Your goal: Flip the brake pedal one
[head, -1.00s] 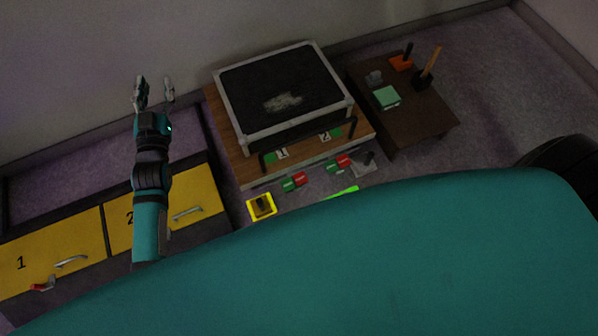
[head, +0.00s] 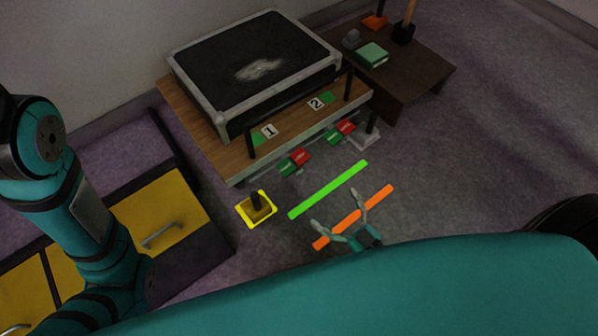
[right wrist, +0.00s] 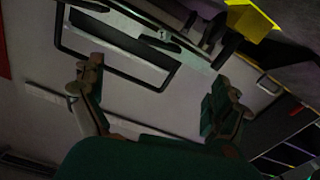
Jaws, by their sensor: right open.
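A yellow-edged square base with a dark upright lever, which looks like a pedal (head: 256,209), is on the floor in front of the table's left corner. A similar grey base with a dark lever (head: 366,138) is farther right. I cannot tell for certain which is brake pedal one. My right gripper (head: 337,209) is open and empty, right of the yellow-edged pedal and apart from it. In the right wrist view its fingers (right wrist: 162,88) are spread, with a yellow piece (right wrist: 252,18) beyond at the top. My left arm shows at the left; its gripper is out of view.
A wooden table (head: 200,137) bears a black-topped unit (head: 255,68) with labels 1 and 2. Red-green blocks (head: 294,162) sit below its front edge. Green (head: 328,190) and orange (head: 375,204) strips lie on the floor. Yellow drawers (head: 160,215) stand left; a dark side table (head: 425,78) stands right.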

